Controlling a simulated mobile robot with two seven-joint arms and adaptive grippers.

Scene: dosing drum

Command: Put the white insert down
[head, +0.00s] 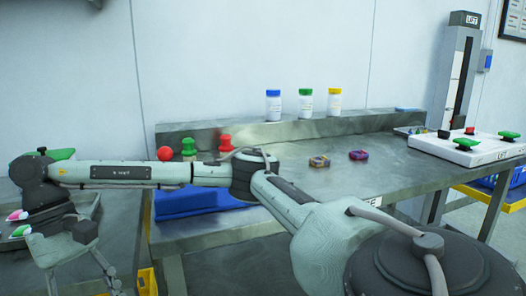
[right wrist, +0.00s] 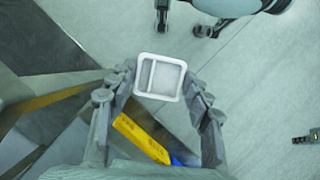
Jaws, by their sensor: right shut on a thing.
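The white insert (right wrist: 168,80) is a small square tray with rounded corners and a divider that leaves a narrow and a wide compartment. It shows in the right wrist view between the fingers of my right gripper (right wrist: 160,76), which is shut on it. Its inside looks empty. In the head view my right arm reaches across to the left, and my right gripper (head: 82,268) hangs at the lower left. I cannot make out the insert there.
A metal bench (head: 400,170) carries blue-, green- and yellow-capped bottles (head: 306,104) and two small ring-shaped pieces (head: 319,160). A white panel with green knobs (head: 468,149) stands right. A blue folded item (head: 205,200) lies behind my arm. Grey floor (right wrist: 250,90) shows around the insert.

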